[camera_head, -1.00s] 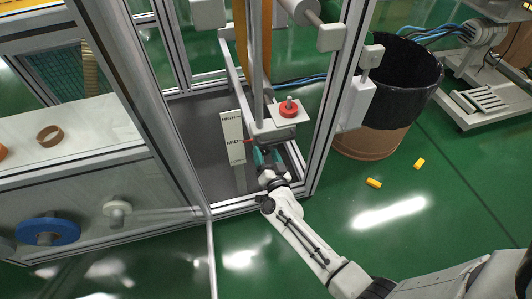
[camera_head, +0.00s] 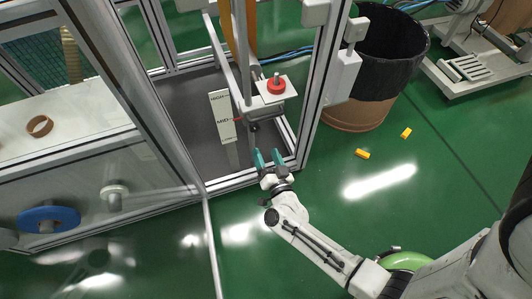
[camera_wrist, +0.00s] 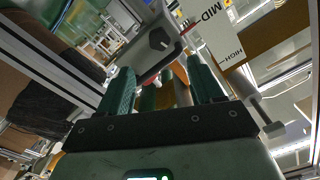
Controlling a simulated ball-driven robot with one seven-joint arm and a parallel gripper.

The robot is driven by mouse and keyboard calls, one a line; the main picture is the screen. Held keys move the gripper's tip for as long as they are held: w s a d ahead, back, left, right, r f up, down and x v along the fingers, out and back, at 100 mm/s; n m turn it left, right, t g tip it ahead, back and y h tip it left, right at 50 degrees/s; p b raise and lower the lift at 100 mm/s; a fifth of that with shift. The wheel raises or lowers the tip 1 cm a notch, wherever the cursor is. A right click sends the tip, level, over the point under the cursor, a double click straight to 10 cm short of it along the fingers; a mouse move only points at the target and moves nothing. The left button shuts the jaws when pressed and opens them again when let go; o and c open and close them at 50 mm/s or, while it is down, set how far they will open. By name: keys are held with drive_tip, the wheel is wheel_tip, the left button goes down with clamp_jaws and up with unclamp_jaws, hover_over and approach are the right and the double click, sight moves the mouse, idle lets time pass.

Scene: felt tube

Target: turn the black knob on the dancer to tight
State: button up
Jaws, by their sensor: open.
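The black knob (camera_wrist: 158,40) faces the wrist camera on a light grey block of the dancer, with a pale mark on its face. It shows small and dark in the head view (camera_head: 254,127), below the red disc (camera_head: 276,86) and white plate of the dancer. My gripper (camera_head: 268,153) is open and empty, its teal fingers pointing up toward the dancer from below. In the wrist view the fingers (camera_wrist: 160,64) stand apart, with the knob beyond their tips, not touched. The exact setting of the knob is unclear.
A scale plate (camera_head: 222,116) marked HIGH and MID stands left of the knob. The frame's right post (camera_head: 318,85) rises near my gripper. A black-lined bin (camera_head: 385,65) and two yellow pieces (camera_head: 362,153) are to the right. Green floor in front is clear.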

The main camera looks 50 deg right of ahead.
sight(256, 130)
wheel_tip(256, 130, down, 5)
drive_tip(key=n+t+h+b, duration=0.2)
drive_tip(key=n+t+b, duration=0.2)
drive_tip(key=n+b, duration=0.4)
drive_tip(key=b+x, duration=0.1)
drive_tip(key=x, duration=1)
drive_tip(key=shift+w+d+r+b, duration=0.1)
drive_tip(key=shift+d+b, duration=0.2)
drive_tip(key=shift+b, duration=0.05)
drive_tip(key=shift+c, duration=0.2)
drive_tip(key=c, duration=1)
drive_tip(key=shift+m+g+h, duration=0.35)
drive_tip(key=shift+m+h, duration=0.1)
drive_tip(key=shift+m, duration=0.8)
drive_tip(key=shift+m+g+h, duration=0.35)
drive_tip(key=shift+m+h, duration=0.1)
drive_tip(key=shift+m, duration=0.8)
drive_tip(key=shift+c, duration=0.2)
drive_tip(key=o, duration=1.1)
